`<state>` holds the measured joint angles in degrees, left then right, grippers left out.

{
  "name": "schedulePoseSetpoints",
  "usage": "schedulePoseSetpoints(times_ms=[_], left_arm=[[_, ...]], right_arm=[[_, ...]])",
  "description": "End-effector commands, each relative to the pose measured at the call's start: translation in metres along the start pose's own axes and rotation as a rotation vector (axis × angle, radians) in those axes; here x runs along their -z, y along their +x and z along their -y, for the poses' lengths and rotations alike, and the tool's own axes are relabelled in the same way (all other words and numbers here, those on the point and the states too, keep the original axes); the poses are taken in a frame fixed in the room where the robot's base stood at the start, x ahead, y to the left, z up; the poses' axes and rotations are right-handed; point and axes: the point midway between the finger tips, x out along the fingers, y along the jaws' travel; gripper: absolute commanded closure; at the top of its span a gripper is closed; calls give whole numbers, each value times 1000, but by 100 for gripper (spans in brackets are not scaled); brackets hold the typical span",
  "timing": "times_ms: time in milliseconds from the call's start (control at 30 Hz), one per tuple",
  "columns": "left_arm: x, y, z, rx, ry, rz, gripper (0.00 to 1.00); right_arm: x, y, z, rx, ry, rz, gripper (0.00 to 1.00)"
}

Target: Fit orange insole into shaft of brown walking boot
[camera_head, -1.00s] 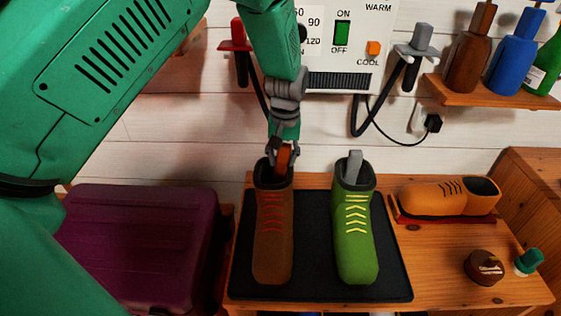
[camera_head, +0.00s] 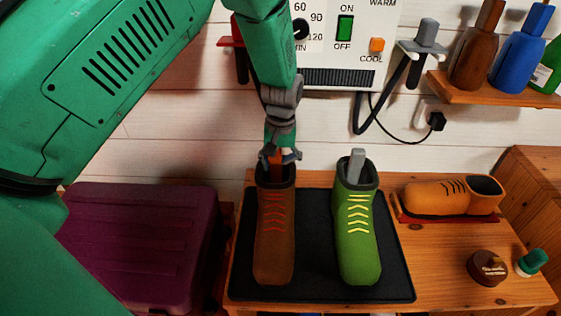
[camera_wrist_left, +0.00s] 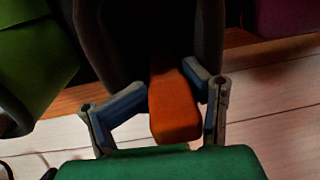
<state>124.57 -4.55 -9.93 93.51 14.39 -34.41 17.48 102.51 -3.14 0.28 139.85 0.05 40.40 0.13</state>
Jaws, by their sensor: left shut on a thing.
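The brown walking boot (camera_head: 274,240) with red laces stands upright on a black mat (camera_head: 308,285). The orange insole (camera_head: 277,157) stands upright in the boot's shaft, its top end showing above the opening and its lower part hidden inside. My left gripper (camera_head: 280,156) is right over the shaft, shut on the orange insole. In the left wrist view the insole's end (camera_wrist_left: 172,108) lies between the two blue-padded fingers (camera_wrist_left: 160,88), with the dark shaft opening around its far part. My right gripper is not in view.
A green boot (camera_head: 357,235) with a grey insole (camera_head: 356,164) stands close to the right. An orange shoe (camera_head: 435,196), a brown tin (camera_head: 487,268) and a green-capped item (camera_head: 531,262) are farther right. A purple case (camera_head: 140,245) is left. A control box (camera_head: 345,45) hangs above.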

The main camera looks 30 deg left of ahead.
Motion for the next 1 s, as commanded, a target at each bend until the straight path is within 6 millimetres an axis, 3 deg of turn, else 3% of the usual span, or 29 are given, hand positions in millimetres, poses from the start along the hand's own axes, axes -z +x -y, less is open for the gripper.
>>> schedulePoseSetpoints(times_ms=[167, 700, 1000], left_arm=[[-2, -10, -3, 4, 1, -4, 62], [-2, -119, -3, -3, 2, -7, 62], [-3, -137, -4, -1, 1, -5, 62]], right_arm=[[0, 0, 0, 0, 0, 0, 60], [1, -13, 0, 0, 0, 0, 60], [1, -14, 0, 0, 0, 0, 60]])
